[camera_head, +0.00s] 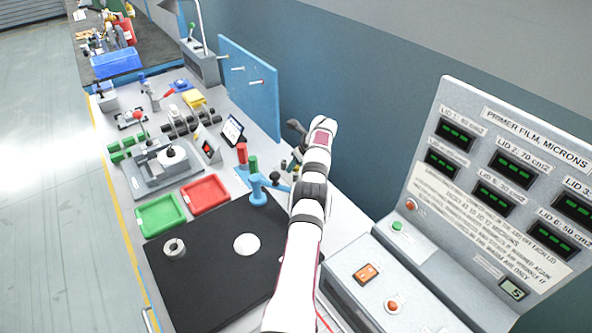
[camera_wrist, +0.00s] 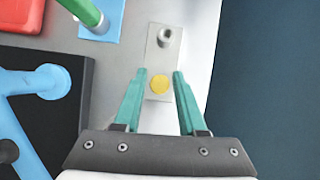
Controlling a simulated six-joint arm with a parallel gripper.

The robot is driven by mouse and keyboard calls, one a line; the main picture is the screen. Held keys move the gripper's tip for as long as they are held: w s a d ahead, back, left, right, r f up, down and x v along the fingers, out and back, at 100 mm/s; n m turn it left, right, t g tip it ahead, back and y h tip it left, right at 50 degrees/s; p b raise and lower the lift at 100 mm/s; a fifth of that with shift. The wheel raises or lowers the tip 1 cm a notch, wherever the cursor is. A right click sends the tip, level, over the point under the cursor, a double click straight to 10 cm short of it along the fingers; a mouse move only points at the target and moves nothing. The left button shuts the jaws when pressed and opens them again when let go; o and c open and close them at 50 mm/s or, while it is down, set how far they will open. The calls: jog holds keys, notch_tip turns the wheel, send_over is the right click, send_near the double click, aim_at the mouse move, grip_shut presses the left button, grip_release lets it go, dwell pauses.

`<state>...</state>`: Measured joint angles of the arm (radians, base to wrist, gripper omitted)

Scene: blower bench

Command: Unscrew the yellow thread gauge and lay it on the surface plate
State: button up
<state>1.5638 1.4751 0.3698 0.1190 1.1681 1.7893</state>
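In the wrist view a round yellow top, which looks like the thread gauge (camera_wrist: 158,84), sits at the near end of a small grey plate (camera_wrist: 157,58). My gripper (camera_wrist: 162,75) is open, with one teal finger on each side of the yellow top. The fingers appear apart from it; I cannot tell their height over it. The black surface plate (camera_head: 205,292) lies on the bench in the head view, and part of it shows at the left of the wrist view (camera_wrist: 72,112). In the head view my arm hides the gauge and the fingers.
A metal ring (camera_head: 174,248) and a white disc (camera_head: 246,245) lie on the surface plate, with bare room around them. A blue stand (camera_head: 259,190) rises at its back edge. A grey post (camera_wrist: 165,36) stands on the small plate. Green (camera_head: 160,216) and red (camera_head: 204,194) trays lie behind.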

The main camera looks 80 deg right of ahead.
jog(key=m+g, duration=0.1)
jog(key=m, duration=0.2)
jog(key=shift+w+r+h, duration=0.1)
jog(key=shift+h, duration=0.3)
jog(key=shift+m+g+h, duration=0.3)
jog(key=shift+m+g, duration=0.2)
jog(key=shift+m, duration=0.3)
jog(key=shift+c, duration=0.2)
grip_shut()
jog(key=n, duration=0.1)
jog(key=n+t, duration=0.1)
jog(key=n, duration=0.1)
jog(key=shift+s+d+y, duration=0.1)
jog(key=shift+s+y, duration=0.1)
jog(key=shift+y, duration=0.2)
jog(key=shift+w+n+t+y, duration=0.1)
jog(key=shift+n+t+y, duration=0.2)
jog(key=shift+n+t, duration=0.35)
jog(key=shift+o, duration=0.2)
grip_release()
